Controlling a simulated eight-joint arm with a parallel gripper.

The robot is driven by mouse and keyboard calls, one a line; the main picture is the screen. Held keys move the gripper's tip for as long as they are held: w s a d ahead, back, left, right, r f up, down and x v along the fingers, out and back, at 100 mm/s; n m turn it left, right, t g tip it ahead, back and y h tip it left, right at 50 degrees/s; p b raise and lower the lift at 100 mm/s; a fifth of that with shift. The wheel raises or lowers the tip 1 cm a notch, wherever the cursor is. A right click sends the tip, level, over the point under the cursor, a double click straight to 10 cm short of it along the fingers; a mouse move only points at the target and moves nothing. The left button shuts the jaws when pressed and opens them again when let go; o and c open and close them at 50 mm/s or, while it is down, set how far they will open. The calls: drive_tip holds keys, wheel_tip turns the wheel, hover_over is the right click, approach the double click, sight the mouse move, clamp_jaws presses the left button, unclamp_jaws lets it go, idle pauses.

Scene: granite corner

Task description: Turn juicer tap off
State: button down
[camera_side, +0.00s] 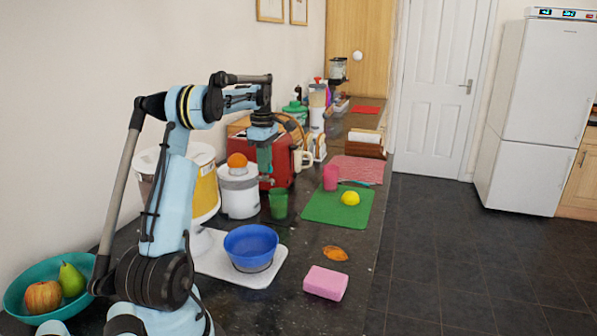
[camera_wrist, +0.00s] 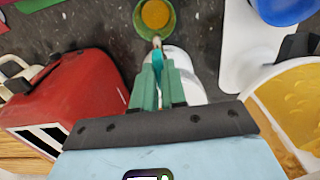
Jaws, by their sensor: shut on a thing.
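The white juicer (camera_side: 240,195) stands on the counter with an orange (camera_side: 237,160) on top. In the wrist view its white body (camera_wrist: 186,75) is partly hidden behind my gripper. A small teal tap (camera_wrist: 158,60) sticks out at its front, with a pale tip above the cup. My gripper (camera_wrist: 157,72) has its green fingers closed around the tap. In the side view my gripper (camera_side: 264,165) points down beside the juicer, and the tap is too small to make out. A green cup (camera_side: 278,207) stands by the juicer; the wrist view shows orange juice (camera_wrist: 155,14) in it.
A red toaster (camera_side: 275,163) stands close behind my gripper. A yellow-and-white container (camera_side: 205,190) is left of the juicer.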

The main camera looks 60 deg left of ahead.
drive_tip(key=shift+m, duration=0.3)
drive_tip(key=m, duration=0.3)
drive_tip(key=shift+m, duration=0.4)
drive_tip(key=m, duration=0.4)
drive_tip(key=shift+m, duration=0.3)
drive_tip(key=m, duration=0.8)
drive_tip(key=shift+m, duration=0.3)
drive_tip(key=c, duration=1.2)
unclamp_jaws()
